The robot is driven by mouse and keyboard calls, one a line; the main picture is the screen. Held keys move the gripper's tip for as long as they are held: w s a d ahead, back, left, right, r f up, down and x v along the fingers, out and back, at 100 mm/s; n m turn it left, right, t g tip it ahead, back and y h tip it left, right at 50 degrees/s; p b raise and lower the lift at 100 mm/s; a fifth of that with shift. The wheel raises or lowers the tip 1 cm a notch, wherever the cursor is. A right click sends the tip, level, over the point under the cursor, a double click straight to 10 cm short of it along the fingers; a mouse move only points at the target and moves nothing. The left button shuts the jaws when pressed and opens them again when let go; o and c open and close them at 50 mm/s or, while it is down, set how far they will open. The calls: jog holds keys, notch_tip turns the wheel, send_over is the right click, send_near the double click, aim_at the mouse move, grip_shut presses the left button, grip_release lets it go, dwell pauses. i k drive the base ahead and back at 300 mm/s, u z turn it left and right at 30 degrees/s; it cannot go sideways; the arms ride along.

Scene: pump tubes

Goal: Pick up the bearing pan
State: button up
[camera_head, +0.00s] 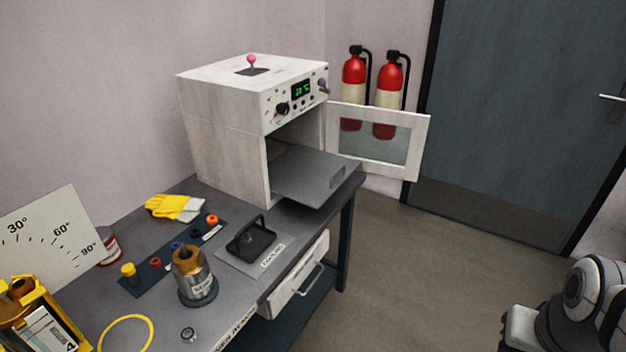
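A small black pan with an upright handle (251,239), which looks like the bearing pan, sits on a flat grey labelled plate (228,259) near the front edge of the workbench. Its inside is dark, and I cannot make out any bearing in it. Part of my white and black arm shows at the lower right, over the floor and well apart from the bench. My gripper's fingers are not visible.
A white oven (225,140) stands behind the pan, its door (423,150) open to the right and a grey shelf (300,180) sticking out. A brass-topped cylinder (196,282) stands left of the pan. A white drawer (298,283) below is slightly out.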

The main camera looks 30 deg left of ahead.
aim_at(261, 237)
jog(key=u, duration=0.75)
jog(key=i, duration=1.1)
jog(key=u, duration=0.9)
jog(key=k, duration=0.75)
jog(key=u, duration=0.15)
jog(key=i, duration=0.9)
jog(key=z, duration=0.1)
